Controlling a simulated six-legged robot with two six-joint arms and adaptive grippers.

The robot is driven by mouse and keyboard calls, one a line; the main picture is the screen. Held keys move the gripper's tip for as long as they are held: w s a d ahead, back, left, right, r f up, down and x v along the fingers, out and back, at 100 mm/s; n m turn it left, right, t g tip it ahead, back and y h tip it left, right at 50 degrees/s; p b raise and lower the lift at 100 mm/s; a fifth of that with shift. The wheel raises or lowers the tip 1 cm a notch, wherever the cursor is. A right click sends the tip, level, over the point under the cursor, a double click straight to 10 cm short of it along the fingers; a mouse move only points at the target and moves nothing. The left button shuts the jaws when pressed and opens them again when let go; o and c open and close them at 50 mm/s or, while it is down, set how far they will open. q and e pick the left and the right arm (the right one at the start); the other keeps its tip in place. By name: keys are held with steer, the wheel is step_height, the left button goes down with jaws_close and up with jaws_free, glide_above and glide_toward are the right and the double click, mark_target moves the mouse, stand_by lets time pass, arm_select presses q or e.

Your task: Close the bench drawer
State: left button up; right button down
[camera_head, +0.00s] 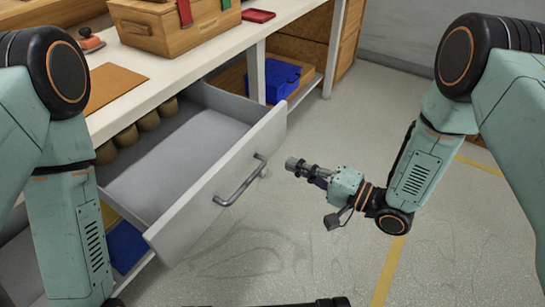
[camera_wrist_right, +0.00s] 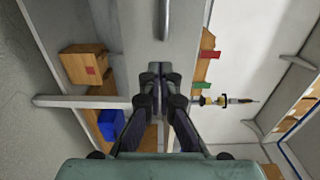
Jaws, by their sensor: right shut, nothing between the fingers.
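The bench drawer (camera_head: 190,150) is pulled out from under the white bench top in the head view. Its grey front panel (camera_head: 215,190) faces right and carries a metal bar handle (camera_head: 240,182). The handle also shows at the top of the wrist view (camera_wrist_right: 163,18). My right gripper (camera_head: 292,165) is shut and empty, just right of the handle, pointing at the drawer front. In the wrist view its closed fingertips (camera_wrist_right: 158,68) lie over the front panel, below the handle; I cannot tell if they touch. My left arm comes in at the left; its gripper is not visible.
The bench top (camera_head: 190,60) holds a wooden box (camera_head: 175,25), a red tray (camera_head: 258,15) and an orange-brown mat (camera_head: 112,88). Several brown rounded objects (camera_head: 148,120) sit at the drawer's inner side. A blue bin (camera_head: 280,78) stands on the lower shelf. The floor (camera_head: 300,240) right of the drawer is clear.

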mark_target(261, 149)
steer(key=b+x, duration=0.1)
steer(key=x, duration=0.5)
steer(key=shift+b, duration=0.3)
steer(key=shift+w+a, duration=0.25)
steer(key=shift+a, duration=0.05)
steer(key=shift+w, duration=0.1)
